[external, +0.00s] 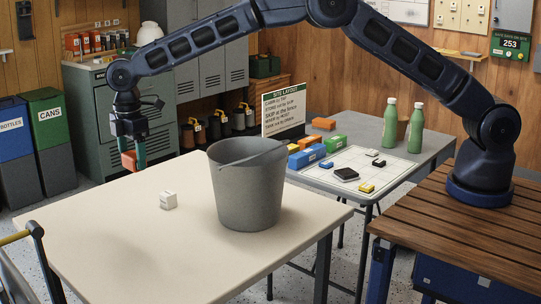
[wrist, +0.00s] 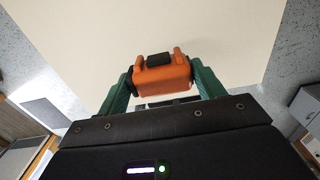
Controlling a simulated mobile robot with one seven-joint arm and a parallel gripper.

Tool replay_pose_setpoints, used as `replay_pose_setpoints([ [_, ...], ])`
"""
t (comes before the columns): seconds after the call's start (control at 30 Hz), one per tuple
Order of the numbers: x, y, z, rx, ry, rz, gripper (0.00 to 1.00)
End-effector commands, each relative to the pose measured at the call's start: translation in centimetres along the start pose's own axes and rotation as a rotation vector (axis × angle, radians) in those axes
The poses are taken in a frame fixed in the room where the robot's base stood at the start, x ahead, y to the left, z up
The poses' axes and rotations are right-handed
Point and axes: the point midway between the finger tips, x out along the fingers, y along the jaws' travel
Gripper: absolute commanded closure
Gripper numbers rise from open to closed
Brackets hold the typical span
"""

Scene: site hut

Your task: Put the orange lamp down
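The orange lamp (wrist: 162,76), a small block-like thing with a dark patch on top, is between the two green fingers of my gripper (wrist: 163,84) in the wrist view. The fingers touch it on both sides. In the external view the lamp (external: 128,160) is partly hidden by my gripper (external: 134,157), which points down near the back left edge of the cream table (external: 120,235). The lamp appears to be held above the table; the exact height is hard to tell.
A large grey bucket (external: 247,190) stands on the table's right side, and a small white block (external: 168,200) lies left of it. The front left of the tabletop is clear. A grey table (external: 420,150) behind holds bottles, blocks and a white sheet.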

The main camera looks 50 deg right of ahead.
Motion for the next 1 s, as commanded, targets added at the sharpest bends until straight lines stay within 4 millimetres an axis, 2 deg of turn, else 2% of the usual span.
replay_pose_setpoints([
  [0.1, 0.0, 1.9, 0.8, -0.003, 0.001, 0.0, 0.37],
  [0.27, 1.0, 2.7, 1.2, -0.005, -0.001, -0.002, 0.37],
  [0.8, 12.4, 2.6, 1.2, -0.006, -0.001, -0.002, 0.37],
  [1.0, 15.2, 2.6, 1.2, -0.006, 0.0, -0.001, 0.37],
])
